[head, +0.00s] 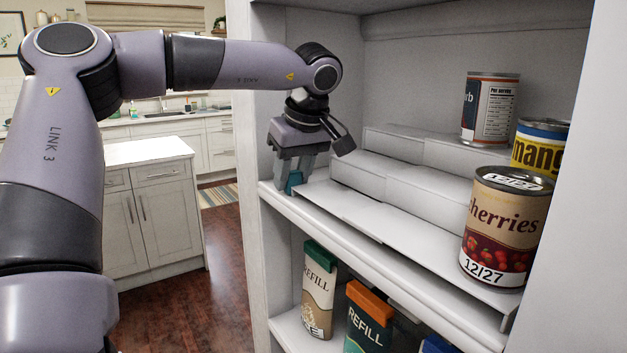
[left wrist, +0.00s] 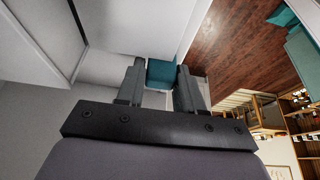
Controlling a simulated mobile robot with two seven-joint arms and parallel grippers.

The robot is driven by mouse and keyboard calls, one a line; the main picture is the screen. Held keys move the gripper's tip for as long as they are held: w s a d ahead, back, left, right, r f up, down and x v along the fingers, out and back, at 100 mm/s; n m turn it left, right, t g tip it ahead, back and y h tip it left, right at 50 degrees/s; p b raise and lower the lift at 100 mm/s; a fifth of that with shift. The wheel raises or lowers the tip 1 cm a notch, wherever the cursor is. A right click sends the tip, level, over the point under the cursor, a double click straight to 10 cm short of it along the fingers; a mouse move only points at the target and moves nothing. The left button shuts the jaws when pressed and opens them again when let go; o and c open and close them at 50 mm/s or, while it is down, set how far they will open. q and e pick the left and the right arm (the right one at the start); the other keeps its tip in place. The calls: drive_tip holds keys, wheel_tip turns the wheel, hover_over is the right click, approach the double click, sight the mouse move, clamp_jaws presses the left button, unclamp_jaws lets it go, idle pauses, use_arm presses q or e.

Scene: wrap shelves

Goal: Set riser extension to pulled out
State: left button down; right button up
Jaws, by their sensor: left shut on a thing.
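The white stepped riser (head: 415,193) stands on the shelf, with seams across its steps where a left section meets a right section. A teal tab (head: 293,182) is at the riser's left end, near the shelf's left front corner. My left gripper (head: 291,180) points down there and is shut on the teal tab. In the left wrist view the teal tab (left wrist: 161,72) sits between the two fingers (left wrist: 160,85). The gripper hides part of the tab and how it joins the riser. My right gripper is not in view.
A cherries can (head: 503,232), a mango can (head: 540,146) and a third can (head: 489,107) stand on the riser's right part. Its left part is bare. The cabinet's left side wall (head: 250,100) is close to my gripper. Refill cartons (head: 319,290) stand on the shelf below.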

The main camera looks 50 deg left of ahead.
use_arm(q)
drive_tip(key=shift+a, duration=0.75)
drive_tip(key=shift+r, duration=0.15)
drive_tip(key=c, duration=0.9)
unclamp_jaws()
drive_tip(key=shift+o, duration=0.5)
drive_tip(key=shift+a, duration=0.15)
drive_tip(key=v, duration=0.7)
